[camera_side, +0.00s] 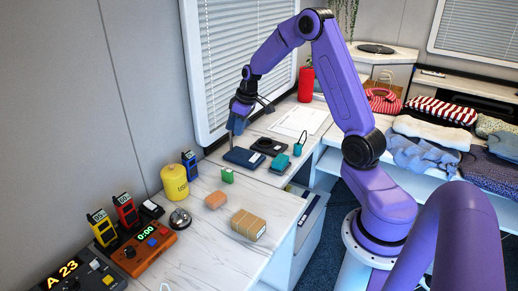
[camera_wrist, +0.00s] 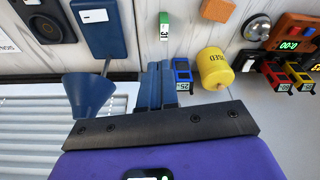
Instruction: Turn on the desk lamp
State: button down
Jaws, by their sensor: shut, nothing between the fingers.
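The desk lamp is dark blue, with a flat base (camera_side: 243,157) on the white table below my gripper. In the wrist view its base (camera_wrist: 98,28) is at the upper left, with a pale rectangle on top. A thin stem runs down to a cone-shaped shade (camera_wrist: 89,95). My gripper (camera_wrist: 158,66) is shut and empty, to the right of the shade in that view. In the side view my gripper (camera_side: 237,130) points down close to the lamp, by the window blind. The shade and gripper overlap there, and I cannot tell whether they touch. The shade's underside is hidden.
A black round device (camera_side: 268,145) and a teal object (camera_side: 280,162) stand beside the lamp base. A green block (camera_side: 227,175), yellow cylinder (camera_side: 175,182) and blue meter (camera_side: 189,163) stand nearer the camera. The window blind (camera_side: 245,60) is close behind my gripper.

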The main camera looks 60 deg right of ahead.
jog(key=d+f+m, duration=0.1)
jog(key=d+f, duration=0.1)
jog(key=d, duration=0.5)
jog(key=s+d+f+m+h, duration=0.1)
jog(key=d, duration=0.6)
jog(key=shift+d+f+t, duration=0.3)
jog(key=shift+f, duration=0.1)
send_near(258, 154)
jog(key=x, duration=0.5)
jog(key=shift+w+a, duration=0.25)
jog(key=shift+w, duration=0.1)
jog(key=shift+d+f, duration=0.15)
jog(key=shift+f, duration=0.4)
jog(key=shift+d+f, duration=0.2)
jog(key=shift+f, duration=0.3)
jog(key=shift+r, duration=0.1)
